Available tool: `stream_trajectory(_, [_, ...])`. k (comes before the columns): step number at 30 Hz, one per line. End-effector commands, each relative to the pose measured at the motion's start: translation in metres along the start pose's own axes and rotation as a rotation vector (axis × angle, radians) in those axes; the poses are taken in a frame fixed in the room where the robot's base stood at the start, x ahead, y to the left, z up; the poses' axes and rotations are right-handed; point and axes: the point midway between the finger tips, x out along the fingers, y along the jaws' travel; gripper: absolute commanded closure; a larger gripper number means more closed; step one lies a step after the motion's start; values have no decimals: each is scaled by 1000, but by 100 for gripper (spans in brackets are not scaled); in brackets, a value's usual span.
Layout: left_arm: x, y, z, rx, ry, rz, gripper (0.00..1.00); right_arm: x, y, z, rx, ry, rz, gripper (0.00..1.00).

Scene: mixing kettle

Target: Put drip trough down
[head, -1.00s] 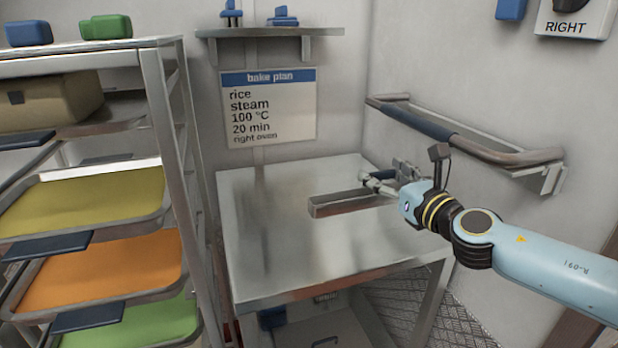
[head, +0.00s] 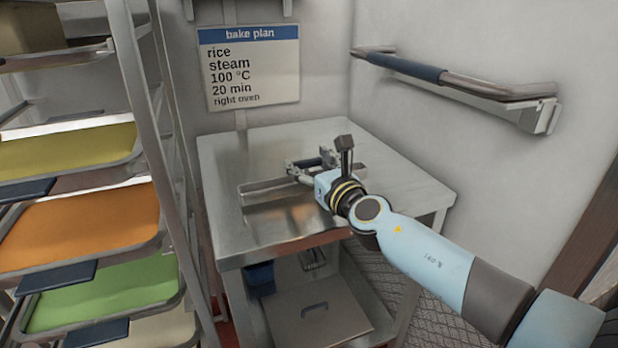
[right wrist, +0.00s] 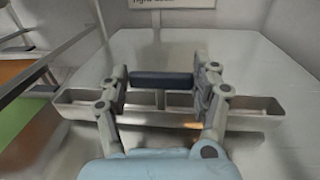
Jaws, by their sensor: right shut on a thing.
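The drip trough (head: 262,190) is a long, narrow metal channel at the steel table (head: 245,150) in the head view. It lies level, at or just above the tabletop; I cannot tell whether it touches. My right gripper (head: 309,164) is shut on its dark blue handle. In the right wrist view the trough (right wrist: 248,114) stretches left and right beyond both fingers, and the handle (right wrist: 162,80) sits between the fingers. The wrist partly hides the trough in the head view. My left gripper is not in view.
A rack with yellow, orange and green trays (head: 80,225) stands left of the table. A wall rail (head: 450,80) runs above right. The bake plan sign (head: 250,70) hangs behind. A lidded box (head: 315,325) sits underneath. The tabletop's back and right are clear.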

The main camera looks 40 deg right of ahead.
Motion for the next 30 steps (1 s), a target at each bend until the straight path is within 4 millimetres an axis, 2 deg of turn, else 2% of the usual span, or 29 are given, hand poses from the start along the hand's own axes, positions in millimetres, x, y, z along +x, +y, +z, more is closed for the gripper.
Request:
stream_trajectory(1, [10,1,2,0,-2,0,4,0,0,-10,-1,-1,0,91])
stream_trajectory(8, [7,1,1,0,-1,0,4,0,0,-7,0,-2,0,91])
stream_trajectory(13, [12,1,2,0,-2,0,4,0,0,-12,0,-2,0,91])
stream_trajectory(14, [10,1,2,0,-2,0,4,0,0,-11,0,-1,0,32])
stream_trajectory(15, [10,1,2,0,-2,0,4,0,0,-10,0,-1,0,26])
stream_trajectory(18, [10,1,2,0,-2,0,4,0,0,-10,0,-1,0,13])
stream_trajectory(19, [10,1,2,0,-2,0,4,0,0,-10,0,-1,0,12])
stream_trajectory(30, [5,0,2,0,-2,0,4,-4,0,-7,0,0,0,12])
